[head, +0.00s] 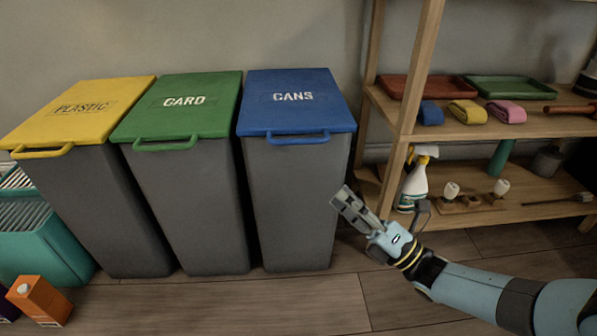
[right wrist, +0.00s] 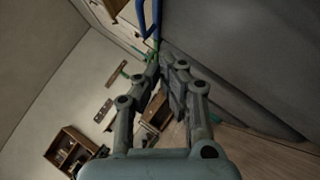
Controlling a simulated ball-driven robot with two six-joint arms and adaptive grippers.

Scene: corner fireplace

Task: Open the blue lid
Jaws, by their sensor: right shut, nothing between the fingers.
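The blue lid (head: 294,100) is marked CANS and lies closed on the rightmost grey bin (head: 292,200) in the head view. Its blue handle (head: 298,138) sticks out along the front edge. My right gripper (head: 338,197) is shut and empty, in front of the bin's right side and below the handle, apart from the handle. In the right wrist view the gripper (right wrist: 166,68) shows its two fingers together, with the grey bin face (right wrist: 235,65) to the right and part of the blue handle (right wrist: 148,25) beyond the fingertips. My left gripper is out of view.
Bins with a green lid (head: 185,105) and a yellow lid (head: 80,110) stand to the left. A wooden shelf (head: 480,128) with trays, cloths and a spray bottle (head: 417,178) stands close on the right. An orange carton (head: 40,300) and teal crate (head: 45,245) are at the left.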

